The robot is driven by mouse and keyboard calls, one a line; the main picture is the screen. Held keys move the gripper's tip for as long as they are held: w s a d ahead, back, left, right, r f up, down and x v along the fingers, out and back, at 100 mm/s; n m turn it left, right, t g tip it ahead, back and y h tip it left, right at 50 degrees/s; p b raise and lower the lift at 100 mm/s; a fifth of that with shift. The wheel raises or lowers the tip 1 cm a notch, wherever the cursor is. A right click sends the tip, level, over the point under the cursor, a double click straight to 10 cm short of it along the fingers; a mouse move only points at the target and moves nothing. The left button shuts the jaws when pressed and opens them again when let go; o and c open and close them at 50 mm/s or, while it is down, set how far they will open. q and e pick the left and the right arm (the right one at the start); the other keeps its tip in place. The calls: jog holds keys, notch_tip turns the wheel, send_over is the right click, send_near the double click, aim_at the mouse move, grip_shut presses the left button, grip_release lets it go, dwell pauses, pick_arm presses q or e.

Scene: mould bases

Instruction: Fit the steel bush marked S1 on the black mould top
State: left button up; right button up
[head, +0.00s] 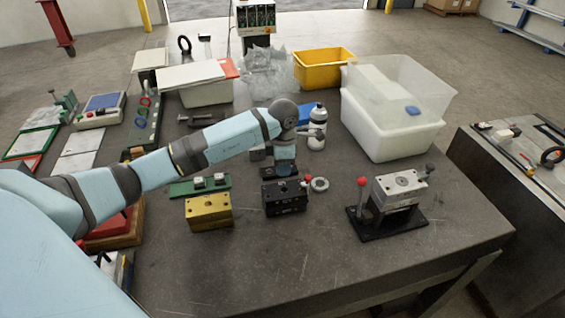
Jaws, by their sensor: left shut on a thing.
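The black mould top (285,199) is a dark block with holes, near the table's middle. My left gripper (282,176) points down at the black mould top's far side. It is shut on a small part, which I take to be a steel bush; the fingers hide it and no marking is legible. I cannot tell whether that part touches the block. Two pale metal pieces sit on a green rack (186,190) to the left; their marks are unreadable. My right gripper is not in view.
A brass block (208,212) stands left of the black block. A metal ring (319,184) and a red knob lie close on its right. A steel mould (399,188) with handles stands further right. A white tub (385,130) and a bottle (317,135) stand behind. The front table is clear.

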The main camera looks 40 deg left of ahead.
pick_arm(q)
jog(key=shift+f+b, duration=1.25)
jog(key=shift+f, duration=1.5)
jog(key=shift+f+b, duration=0.95)
jog(key=shift+f, duration=0.3)
jog(key=o, duration=1)
jog(key=shift+r, duration=0.1)
